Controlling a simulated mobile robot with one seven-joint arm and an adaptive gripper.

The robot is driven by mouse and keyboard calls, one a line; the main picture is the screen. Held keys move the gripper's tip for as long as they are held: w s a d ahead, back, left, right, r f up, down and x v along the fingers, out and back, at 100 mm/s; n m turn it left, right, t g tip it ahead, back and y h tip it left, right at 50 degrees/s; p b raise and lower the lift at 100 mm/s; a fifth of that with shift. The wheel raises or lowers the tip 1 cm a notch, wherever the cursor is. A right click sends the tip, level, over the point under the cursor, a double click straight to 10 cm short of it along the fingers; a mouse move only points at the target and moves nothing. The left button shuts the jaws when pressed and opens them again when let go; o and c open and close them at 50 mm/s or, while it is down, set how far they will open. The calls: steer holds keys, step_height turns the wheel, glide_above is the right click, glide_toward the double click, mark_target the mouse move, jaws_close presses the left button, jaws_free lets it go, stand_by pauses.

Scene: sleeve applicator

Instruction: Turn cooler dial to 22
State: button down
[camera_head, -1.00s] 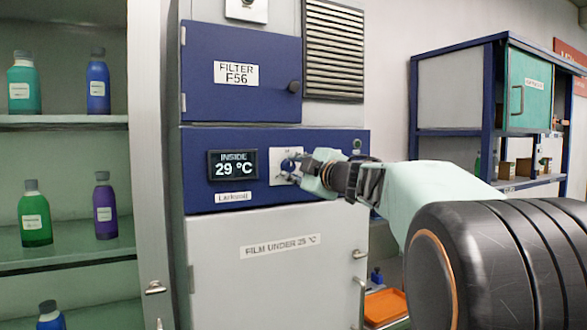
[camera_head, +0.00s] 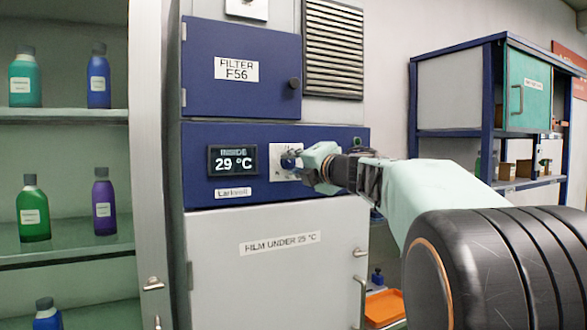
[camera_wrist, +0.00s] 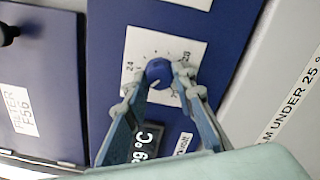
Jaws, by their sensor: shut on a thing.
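The cooler's blue dial (camera_wrist: 158,72) sits on a white scale plate (camera_wrist: 140,46) on the blue control panel (camera_head: 200,140). My gripper (camera_head: 296,161) is at the dial, and in the wrist view my gripper (camera_wrist: 158,76) has its two fingers closed on the dial from both sides. The scale has printed marks; 24 is readable, another number is too blurred to be sure of. Where the dial points is not clear. The display (camera_head: 233,160) left of the dial reads "INSIDE 29 °C".
Above the panel is a blue filter door (camera_head: 230,95) with a dark knob (camera_head: 294,84). Below is a grey door (camera_head: 270,280) labelled "FILM UNDER 25 °C". A bottle shelf (camera_head: 65,115) stands at the left, a blue-framed cabinet (camera_head: 450,90) at the right.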

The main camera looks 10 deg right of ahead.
steer(key=shift+f+n+b, duration=0.1)
steer(key=shift+n+b, duration=0.3)
steer(key=shift+n, duration=0.9)
steer(key=c, duration=1.6)
jaws_free()
steer(key=shift+s, duration=0.1)
steer(key=v, duration=0.7)
steer(key=shift+s, duration=0.15)
steer(key=shift+d, duration=0.1)
